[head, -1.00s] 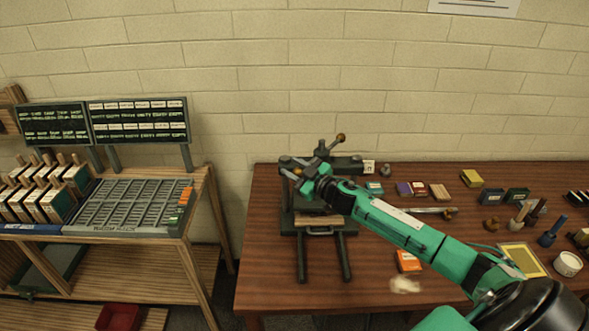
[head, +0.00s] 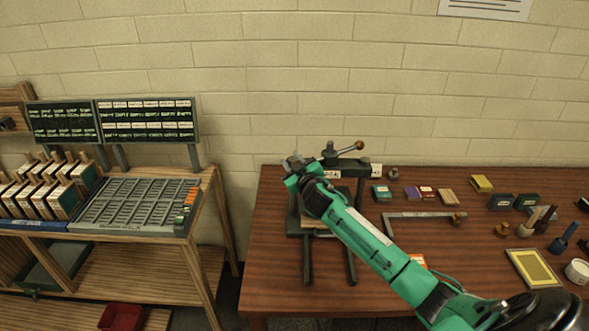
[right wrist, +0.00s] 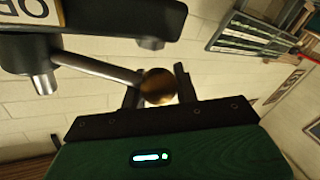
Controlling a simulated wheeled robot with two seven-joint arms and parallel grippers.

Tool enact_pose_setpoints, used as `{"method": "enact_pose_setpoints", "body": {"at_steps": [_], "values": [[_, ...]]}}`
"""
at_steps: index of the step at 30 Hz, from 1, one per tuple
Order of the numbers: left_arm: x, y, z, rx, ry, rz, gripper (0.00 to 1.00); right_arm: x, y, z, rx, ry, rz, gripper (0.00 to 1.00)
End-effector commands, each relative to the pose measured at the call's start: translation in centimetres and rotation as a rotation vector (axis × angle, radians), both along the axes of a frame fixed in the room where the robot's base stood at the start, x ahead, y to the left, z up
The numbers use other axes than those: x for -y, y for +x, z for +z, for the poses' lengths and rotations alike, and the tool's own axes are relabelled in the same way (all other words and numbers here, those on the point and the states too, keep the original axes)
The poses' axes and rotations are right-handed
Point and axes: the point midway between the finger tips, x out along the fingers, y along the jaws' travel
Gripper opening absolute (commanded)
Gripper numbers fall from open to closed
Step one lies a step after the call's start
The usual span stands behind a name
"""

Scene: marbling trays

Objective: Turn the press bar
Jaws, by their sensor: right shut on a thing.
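The dark press (head: 358,194) stands at the left end of the wooden table. Its press bar (head: 345,150) lies across the top, with a brass-brown ball on the end pointing right. My right gripper (head: 293,163) is at the bar's other end, on the left side of the press. In the right wrist view, the bar (right wrist: 100,68) runs to a brass ball (right wrist: 158,86) between my two dark fingers, which are shut on it. My right arm hides part of the press's front. My left gripper is not in view.
A type rack (head: 140,205) with sign boards behind it stands left of the table. Small boxes, a grey angled bar (head: 415,214), a yellow framed panel (head: 534,268) and a white jar (head: 577,271) lie to the right. A brick wall is behind.

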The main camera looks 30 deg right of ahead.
Motion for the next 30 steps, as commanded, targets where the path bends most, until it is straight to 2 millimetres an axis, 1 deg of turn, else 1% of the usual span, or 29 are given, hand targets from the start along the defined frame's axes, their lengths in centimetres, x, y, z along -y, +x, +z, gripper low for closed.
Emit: {"method": "enact_pose_setpoints", "body": {"at_steps": [1,14,15,17,18,19,30], "values": [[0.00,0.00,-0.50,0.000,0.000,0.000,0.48,0.50,0.15,-0.83,-0.012,0.005,-0.029,0.00],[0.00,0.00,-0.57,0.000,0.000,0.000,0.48,0.72,0.30,-0.77,-0.018,0.003,-0.057,0.00],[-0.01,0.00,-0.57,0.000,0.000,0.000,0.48,0.73,0.30,-0.78,-0.018,0.003,-0.057,0.38],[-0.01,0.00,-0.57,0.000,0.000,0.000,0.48,0.70,0.30,-0.77,-0.018,0.003,-0.055,0.50],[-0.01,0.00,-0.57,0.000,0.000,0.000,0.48,0.68,0.31,-0.74,-0.017,0.002,-0.055,0.58],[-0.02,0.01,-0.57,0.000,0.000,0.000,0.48,0.66,0.31,-0.71,-0.017,0.002,-0.055,0.60],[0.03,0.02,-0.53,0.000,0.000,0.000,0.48,0.39,0.37,-0.37,-0.010,0.002,-0.048,0.60]]}}
